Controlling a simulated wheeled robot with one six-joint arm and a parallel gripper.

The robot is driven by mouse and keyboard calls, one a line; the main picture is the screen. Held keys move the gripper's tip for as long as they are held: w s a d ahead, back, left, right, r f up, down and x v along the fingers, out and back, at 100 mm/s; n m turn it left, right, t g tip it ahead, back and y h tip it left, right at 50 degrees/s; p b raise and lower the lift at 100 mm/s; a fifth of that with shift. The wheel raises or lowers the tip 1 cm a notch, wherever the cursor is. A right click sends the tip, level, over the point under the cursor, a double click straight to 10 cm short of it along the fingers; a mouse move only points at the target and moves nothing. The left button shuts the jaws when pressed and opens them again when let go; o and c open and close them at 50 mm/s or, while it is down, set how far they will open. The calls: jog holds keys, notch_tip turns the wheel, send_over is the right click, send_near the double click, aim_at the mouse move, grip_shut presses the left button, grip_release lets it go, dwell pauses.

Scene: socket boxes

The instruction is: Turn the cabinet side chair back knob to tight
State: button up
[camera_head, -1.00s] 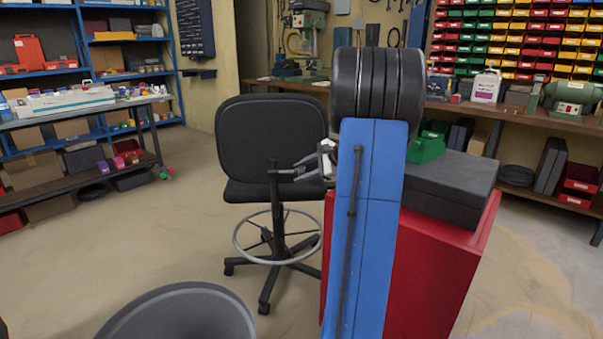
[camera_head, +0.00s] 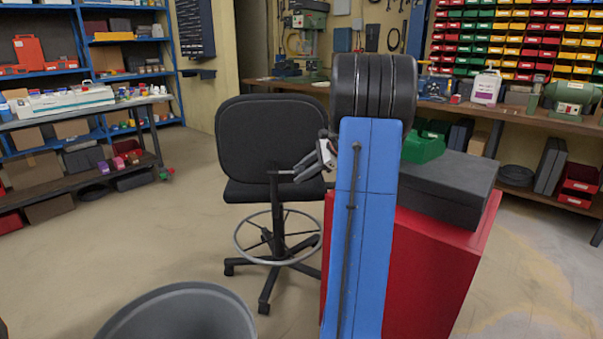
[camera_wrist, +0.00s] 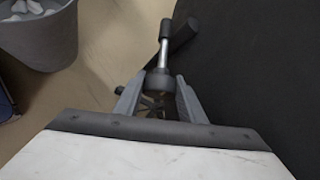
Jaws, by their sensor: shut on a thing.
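The black chair (camera_head: 268,138) stands on its wheeled base, with its backrest towards me. Its chair back knob (camera_wrist: 160,81) is a dark round piece on a shiny metal shaft, which leads to a dark post (camera_wrist: 183,35). My gripper (camera_wrist: 160,91) is shut on the knob, with one finger on each side of it. The knob is too small to make out there. No tight marking is visible.
A red cabinet (camera_head: 440,262) with a dark grey case (camera_head: 450,185) and a green bin (camera_head: 423,149) on it stands right of the chair, partly behind my arm. A grey bucket (camera_head: 180,310) stands in front at the left. The floor left of the chair is clear.

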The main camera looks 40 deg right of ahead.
jog(key=o, duration=0.8)
jog(key=shift+c, duration=0.2)
jog(key=v, duration=1.7)
jog(key=shift+r, duration=0.2)
jog(key=shift+s, duration=0.15)
